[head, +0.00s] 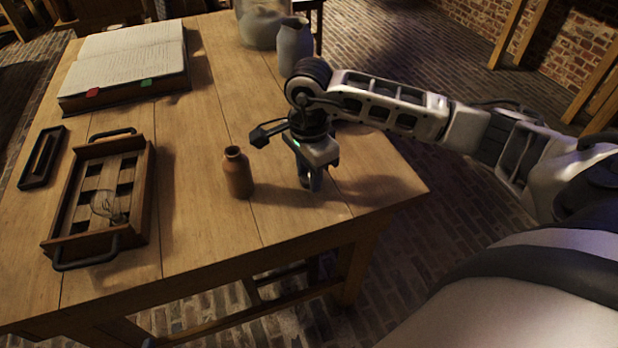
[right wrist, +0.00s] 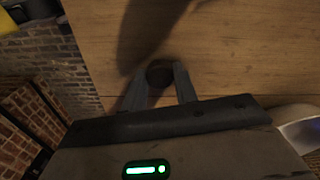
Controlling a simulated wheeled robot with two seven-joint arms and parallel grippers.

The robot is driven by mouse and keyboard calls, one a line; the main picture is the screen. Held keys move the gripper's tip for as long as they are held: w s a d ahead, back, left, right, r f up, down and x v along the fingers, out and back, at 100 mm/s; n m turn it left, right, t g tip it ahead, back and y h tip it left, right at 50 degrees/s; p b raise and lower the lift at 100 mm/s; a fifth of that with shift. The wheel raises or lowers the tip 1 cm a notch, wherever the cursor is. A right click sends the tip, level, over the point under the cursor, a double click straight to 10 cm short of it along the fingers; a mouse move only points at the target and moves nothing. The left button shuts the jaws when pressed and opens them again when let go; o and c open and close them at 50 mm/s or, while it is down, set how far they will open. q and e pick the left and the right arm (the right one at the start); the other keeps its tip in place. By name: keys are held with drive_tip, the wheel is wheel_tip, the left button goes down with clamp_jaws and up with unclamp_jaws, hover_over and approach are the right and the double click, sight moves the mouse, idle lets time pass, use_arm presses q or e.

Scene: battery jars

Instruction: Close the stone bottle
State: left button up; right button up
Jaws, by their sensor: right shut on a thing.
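The brown stone bottle (head: 238,174) stands upright on the wooden table near its front edge. No stopper shows in its mouth. My right gripper (head: 310,182) points down just to the right of the bottle, apart from it and low over the table. In the right wrist view, its fingers (right wrist: 160,84) are shut on a small dark round thing (right wrist: 160,70), which looks like a stopper. In the head view that thing is mostly hidden by the fingers. My left gripper is not in view.
A wooden tray (head: 61,219) with black handles holds a glass piece on the left. A small dark frame (head: 41,158) and an open book (head: 130,56) lie beyond. A grey jar (head: 294,46) and a larger pale jar stand at the back. The table (head: 205,225) is bare around the bottle.

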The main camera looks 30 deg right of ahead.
sight(307, 177)
drive_tip(key=shift+r, duration=0.55)
wheel_tip(307, 177, up, 3)
drive_tip(key=shift+w+a+f, duration=0.1)
drive_tip(key=shift+a+f, duration=0.05)
drive_tip(key=shift+f, duration=0.05)
drive_tip(key=a+r, duration=0.9)
drive_tip(key=a, duration=0.4)
drive_tip(key=shift+a+r, duration=0.15)
drive_tip(key=shift+a, duration=0.2)
